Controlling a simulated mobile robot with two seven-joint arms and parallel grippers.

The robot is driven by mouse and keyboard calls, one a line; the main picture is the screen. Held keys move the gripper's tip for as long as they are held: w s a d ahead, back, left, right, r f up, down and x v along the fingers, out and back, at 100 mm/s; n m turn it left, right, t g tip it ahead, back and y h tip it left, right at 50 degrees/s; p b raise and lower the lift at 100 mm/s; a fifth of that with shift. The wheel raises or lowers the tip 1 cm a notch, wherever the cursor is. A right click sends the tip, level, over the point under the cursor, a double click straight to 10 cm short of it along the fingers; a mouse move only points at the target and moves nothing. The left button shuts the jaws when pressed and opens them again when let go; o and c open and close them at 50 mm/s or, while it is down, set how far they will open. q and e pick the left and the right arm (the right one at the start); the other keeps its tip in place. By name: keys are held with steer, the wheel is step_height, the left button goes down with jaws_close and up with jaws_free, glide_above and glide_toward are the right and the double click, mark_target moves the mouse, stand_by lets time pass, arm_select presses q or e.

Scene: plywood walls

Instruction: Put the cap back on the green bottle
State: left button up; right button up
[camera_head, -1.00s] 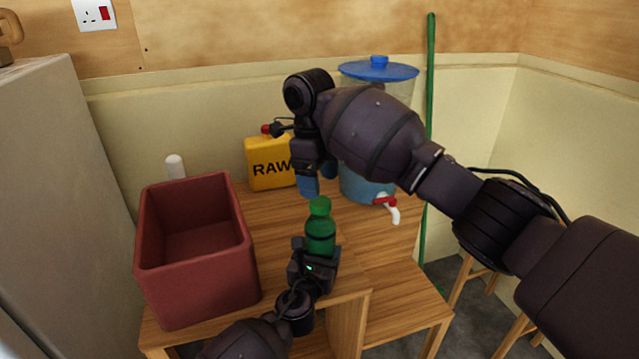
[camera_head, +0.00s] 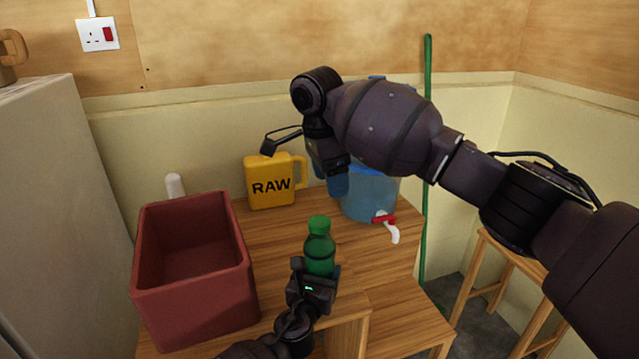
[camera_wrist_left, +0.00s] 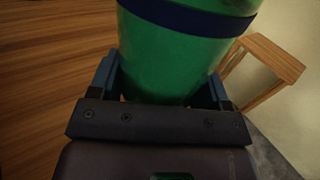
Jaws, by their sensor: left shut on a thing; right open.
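The green bottle (camera_head: 320,257) stands upright above the front of the wooden table. Its bright green cap (camera_head: 319,224) sits on its top and looks level; I cannot tell how tight it is. My left gripper (camera_head: 318,274) is shut on the bottle's lower body. In the left wrist view, the green bottle (camera_wrist_left: 185,55) with a dark blue band fills the space between the blue fingers of the left gripper (camera_wrist_left: 163,85). My right gripper (camera_head: 336,183) is open, with blue fingers pointing down, above and behind the bottle, apart from the cap. Its far finger is partly hidden.
A dark red bin (camera_head: 195,300) stands left on the table (camera_head: 275,235). Behind are a yellow RAW jug (camera_head: 270,185), a white cylinder (camera_head: 175,186) and a blue dispenser (camera_head: 370,195) with a tap (camera_head: 388,226), partly hidden by my right arm. A stool (camera_head: 505,262) stands right.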

steer(key=n, duration=1.1)
steer(key=shift+s+r, duration=0.1)
steer(key=n, duration=0.5)
steer(key=shift+s+n+y, duration=0.1)
steer(key=shift+n+y, duration=0.2)
steer(key=shift+n, duration=0.1)
steer(key=n, duration=0.5)
steer(key=shift+s+a+f+n, duration=0.1)
steer(key=shift+a+f+n, duration=0.1)
steer(key=shift+n, duration=0.1)
steer(key=n, duration=0.5)
steer(key=shift+s+a+f, duration=0.15)
steer(key=n, duration=0.6)
steer(key=shift+s+a+f+y, duration=0.15)
steer(key=shift+a+y, duration=0.15)
steer(key=shift+y, duration=0.1)
steer(key=n, duration=0.5)
steer(key=shift+s+a, duration=0.1)
steer(key=shift+a, duration=0.15)
steer(key=n, duration=0.6)
steer(key=shift+a, duration=0.1)
steer(key=shift+f, duration=0.1)
